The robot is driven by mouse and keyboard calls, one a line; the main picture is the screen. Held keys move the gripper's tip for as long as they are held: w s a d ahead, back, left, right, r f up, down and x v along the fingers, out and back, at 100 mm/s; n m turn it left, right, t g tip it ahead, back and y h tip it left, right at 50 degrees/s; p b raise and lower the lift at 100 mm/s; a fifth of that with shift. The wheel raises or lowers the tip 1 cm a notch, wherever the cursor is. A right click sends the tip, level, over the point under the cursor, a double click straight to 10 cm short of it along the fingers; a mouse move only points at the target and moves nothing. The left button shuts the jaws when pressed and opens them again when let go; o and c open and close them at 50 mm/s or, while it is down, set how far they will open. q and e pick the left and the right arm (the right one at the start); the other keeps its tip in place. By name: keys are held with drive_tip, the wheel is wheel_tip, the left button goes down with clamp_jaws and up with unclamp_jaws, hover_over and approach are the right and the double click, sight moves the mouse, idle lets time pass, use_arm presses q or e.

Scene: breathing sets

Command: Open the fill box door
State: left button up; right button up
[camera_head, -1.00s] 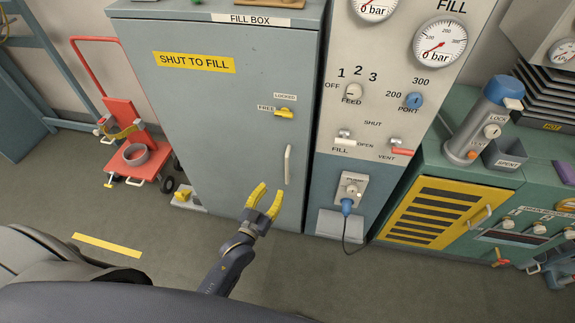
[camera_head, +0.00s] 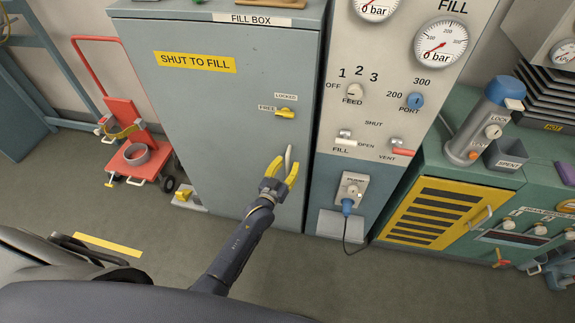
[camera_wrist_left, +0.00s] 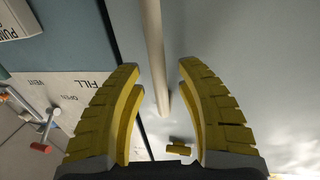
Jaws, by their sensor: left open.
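The fill box door (camera_head: 215,110) is a grey-blue panel and looks closed. Its pale upright handle (camera_head: 289,156) is on the right side of the door. A yellow latch (camera_head: 285,112) sits above the handle, beside the FREE label and below the LOCKED label. My left gripper (camera_head: 280,174) is open at the lower part of the handle. In the left wrist view, the handle (camera_wrist_left: 154,50) runs between the two yellow fingers (camera_wrist_left: 152,100), with gaps visible on both sides. The yellow latch (camera_wrist_left: 178,149) also shows there. My right gripper is not in view.
Right of the door is the fill panel (camera_head: 385,115) with gauges, knobs and a plugged blue cable (camera_head: 346,206). A green cabinet with a yellow vent (camera_head: 437,208) stands further right. A red trolley (camera_head: 137,158) stands left of the box. Floor in front is clear.

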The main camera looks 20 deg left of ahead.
use_arm(q)
drive_tip(key=shift+o, duration=0.2)
drive_tip(key=shift+w, duration=0.1)
clamp_jaws()
